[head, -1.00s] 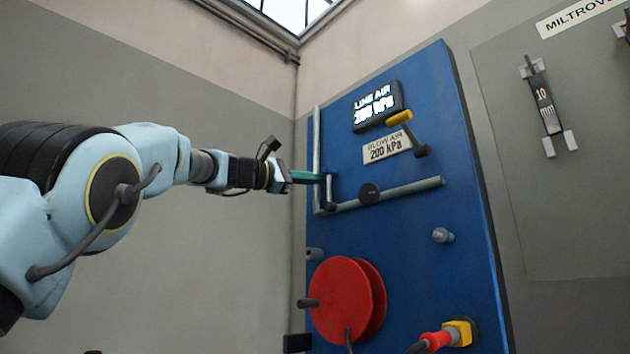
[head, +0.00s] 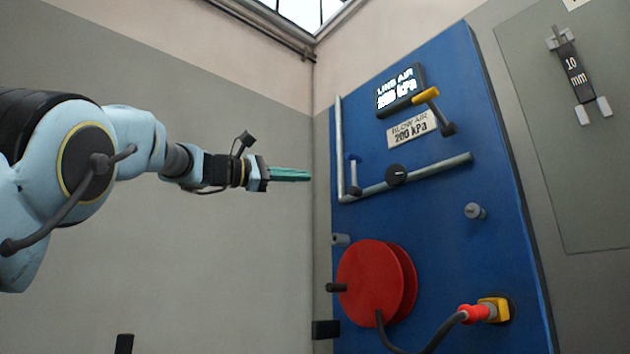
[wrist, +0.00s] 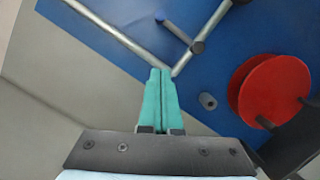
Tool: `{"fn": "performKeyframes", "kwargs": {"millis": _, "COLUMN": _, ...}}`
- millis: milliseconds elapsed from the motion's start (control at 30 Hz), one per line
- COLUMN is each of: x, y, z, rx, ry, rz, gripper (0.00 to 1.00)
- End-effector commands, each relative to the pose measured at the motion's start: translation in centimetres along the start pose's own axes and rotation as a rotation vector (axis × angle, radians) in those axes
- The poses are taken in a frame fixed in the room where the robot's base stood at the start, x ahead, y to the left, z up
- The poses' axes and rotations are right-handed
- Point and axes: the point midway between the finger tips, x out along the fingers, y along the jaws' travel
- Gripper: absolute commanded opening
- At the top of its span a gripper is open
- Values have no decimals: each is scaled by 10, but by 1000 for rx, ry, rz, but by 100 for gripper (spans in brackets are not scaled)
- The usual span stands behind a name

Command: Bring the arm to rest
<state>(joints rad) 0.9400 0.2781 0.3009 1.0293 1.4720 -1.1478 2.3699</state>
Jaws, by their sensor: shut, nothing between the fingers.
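My gripper (head: 308,175) has green fingers that lie together with nothing between them. In the head view my arm reaches in from the left, roughly level, and the fingertips end just left of the blue panel (head: 440,260), apart from its pipe (head: 341,140) as seen there. In the wrist view the gripper (wrist: 160,72) points toward the panel, with its tips over the corner of the pipe in the picture. How far the tips are from the panel I cannot tell exactly.
The panel carries a lit gauge (head: 400,91), a yellow-handled lever (head: 426,96), a black knob (head: 397,175), a red reel (head: 372,280) and a red plug (head: 475,313) in a yellow socket. A grey wall board (head: 570,180) stands at right. Free space shows below my arm.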

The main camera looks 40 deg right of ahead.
Motion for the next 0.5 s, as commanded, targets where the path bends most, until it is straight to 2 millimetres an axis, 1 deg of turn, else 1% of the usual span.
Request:
{"fn": "performKeyframes", "kwargs": {"millis": 33, "x": -5, "y": 0, "z": 0, "rx": 0, "ry": 1, "rz": 1, "gripper": 0}}
{"fn": "performKeyframes", "kwargs": {"millis": 133, "x": -10, "y": 0, "z": 0, "rx": 1, "ry": 0, "rz": 1, "gripper": 0}}
{"fn": "performKeyframes", "kwargs": {"millis": 500, "x": -10, "y": 0, "z": 0, "rx": 0, "ry": 0, "rz": 0, "gripper": 0}}
